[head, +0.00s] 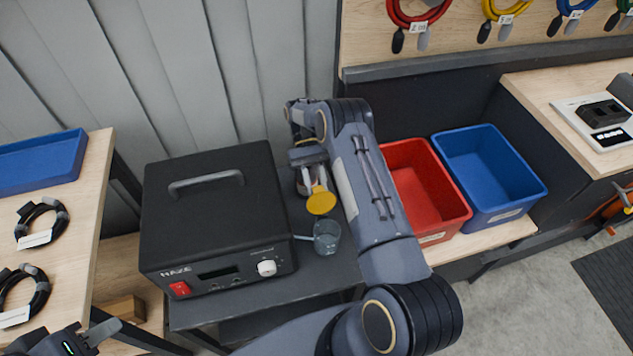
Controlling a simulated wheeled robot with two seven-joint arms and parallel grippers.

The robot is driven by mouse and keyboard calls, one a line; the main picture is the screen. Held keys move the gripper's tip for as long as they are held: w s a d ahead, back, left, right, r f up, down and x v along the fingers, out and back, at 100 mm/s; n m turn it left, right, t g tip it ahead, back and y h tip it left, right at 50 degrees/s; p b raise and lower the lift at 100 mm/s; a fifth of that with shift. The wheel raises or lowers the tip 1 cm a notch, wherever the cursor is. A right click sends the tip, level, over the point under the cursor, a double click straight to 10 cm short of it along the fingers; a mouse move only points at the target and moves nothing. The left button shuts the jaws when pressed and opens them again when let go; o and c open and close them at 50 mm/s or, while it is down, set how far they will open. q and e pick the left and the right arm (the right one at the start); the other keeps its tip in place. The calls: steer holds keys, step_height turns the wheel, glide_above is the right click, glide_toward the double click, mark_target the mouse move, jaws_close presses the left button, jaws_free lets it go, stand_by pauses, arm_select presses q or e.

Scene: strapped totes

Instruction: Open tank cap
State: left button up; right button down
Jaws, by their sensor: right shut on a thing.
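A black machine marked HAZE (215,215) stands on the dark bench, with a handle on top and a white knob (267,268) on its front. The yellow tank cap (321,203) shows to the right of the machine, its round face towards me. My right gripper (314,184) reaches down from above and is shut at the cap's upper edge.
A red bin (432,235) and a blue bin (516,207) are to the right of my right arm. A wooden table (84,222) with coiled black cables is at the left.

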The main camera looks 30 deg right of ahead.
steer(key=shift+s+f, duration=0.1)
steer(key=shift+f, duration=0.2)
steer(key=c, duration=1.1)
jaws_free()
steer(key=shift+r, duration=0.2)
steer(key=shift+r, duration=0.2)
step_height(320, 180, up, 3)
steer(key=p, duration=0.2)
steer(key=shift+f+p, duration=0.15)
steer(key=shift+p, duration=0.15)
steer(key=s+r, duration=0.1)
steer(key=s+a+r, duration=0.1)
steer(key=r, duration=0.1)
steer(key=s+a+r+b, duration=0.1)
steer(key=shift+s+r, duration=0.3)
steer(key=shift+r, duration=0.1)
steer(key=s+a+r, duration=0.1)
steer(key=s, duration=0.1)
steer(key=s+a+r+b, duration=0.1)
steer(key=s+a+r, duration=0.1)
steer(key=s, duration=0.1)
steer(key=s+a+r, duration=0.2)
steer(key=s, duration=0.1)
steer(key=shift+s, duration=0.25)
